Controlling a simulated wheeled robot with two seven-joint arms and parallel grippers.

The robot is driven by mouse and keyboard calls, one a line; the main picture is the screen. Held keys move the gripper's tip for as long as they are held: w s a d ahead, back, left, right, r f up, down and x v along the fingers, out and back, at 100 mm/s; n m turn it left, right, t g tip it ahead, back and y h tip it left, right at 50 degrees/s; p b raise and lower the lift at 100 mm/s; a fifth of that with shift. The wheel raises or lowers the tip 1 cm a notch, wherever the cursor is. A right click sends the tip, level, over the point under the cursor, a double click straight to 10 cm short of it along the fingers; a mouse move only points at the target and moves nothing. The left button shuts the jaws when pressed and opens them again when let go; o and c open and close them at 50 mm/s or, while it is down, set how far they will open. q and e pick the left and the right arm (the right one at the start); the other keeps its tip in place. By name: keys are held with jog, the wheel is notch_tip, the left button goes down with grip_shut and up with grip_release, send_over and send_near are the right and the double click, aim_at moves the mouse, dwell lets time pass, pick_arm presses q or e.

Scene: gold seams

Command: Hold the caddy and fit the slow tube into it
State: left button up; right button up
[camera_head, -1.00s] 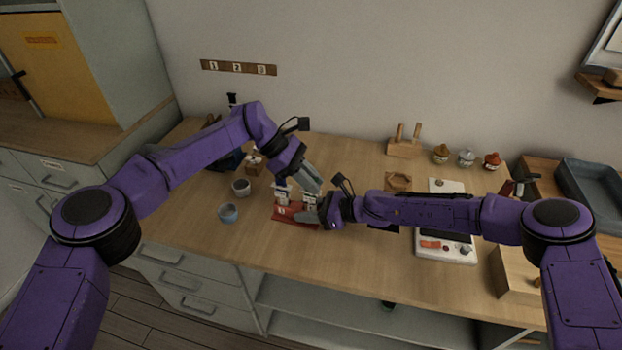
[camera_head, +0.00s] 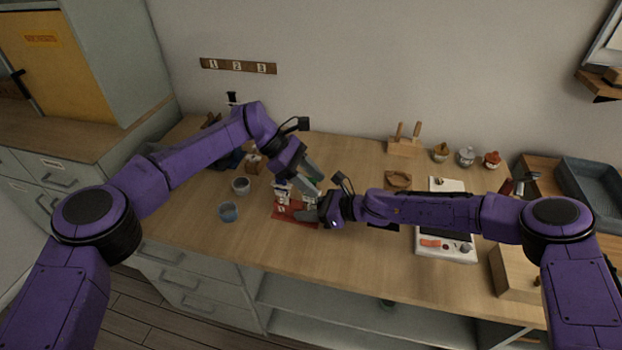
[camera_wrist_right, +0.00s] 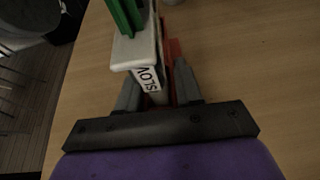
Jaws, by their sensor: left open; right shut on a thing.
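The red caddy (camera_head: 293,219) lies on the bench near its front edge, with white labelled pieces standing on it. In the right wrist view a white piece lettered "SLO" and part of another letter (camera_wrist_right: 148,78) stands close in front of my right gripper (camera_wrist_right: 158,92), against the red caddy (camera_wrist_right: 173,48). My right gripper is shut on the caddy's near part; the contact is partly hidden. My left gripper (camera_head: 311,178) is open just above the caddy. A green ribbed piece (camera_wrist_right: 124,14) shows over the white one. The tube's seating is hidden.
Two small cups, grey (camera_head: 241,186) and blue (camera_head: 228,212), stand left of the caddy. A white board (camera_head: 445,245) with small items lies to the right. A wooden stand (camera_head: 404,146) and several lidded jars (camera_head: 466,157) stand at the back. Bench space in front of the caddy is clear.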

pick_arm(q)
jog(key=shift+v, duration=6.5)
